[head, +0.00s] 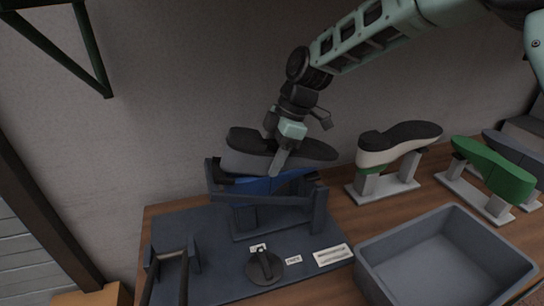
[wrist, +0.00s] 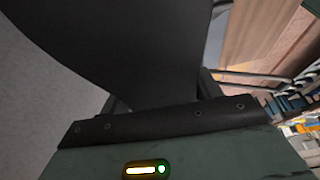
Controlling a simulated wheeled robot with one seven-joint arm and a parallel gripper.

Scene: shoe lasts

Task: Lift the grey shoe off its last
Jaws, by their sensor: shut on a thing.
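The grey shoe (head: 245,155) has a dark sole turned up and sits at the top of the blue last (head: 262,186). I cannot tell whether the shoe still touches the last. The last is held in a dark stand (head: 255,215) on a dark mat. My gripper (head: 279,160) comes down from above and is shut on the shoe's side near its middle. In the wrist view the shoe's dark sole (wrist: 130,45) fills much of the picture, and the fingertips are hidden.
A grey bin (head: 440,262) stands open and empty at the front right. A white shoe (head: 385,150) and a green one (head: 495,167) rest on stands to the right. A dark frame (head: 170,265) and a round knob (head: 265,265) are on the mat (head: 215,285).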

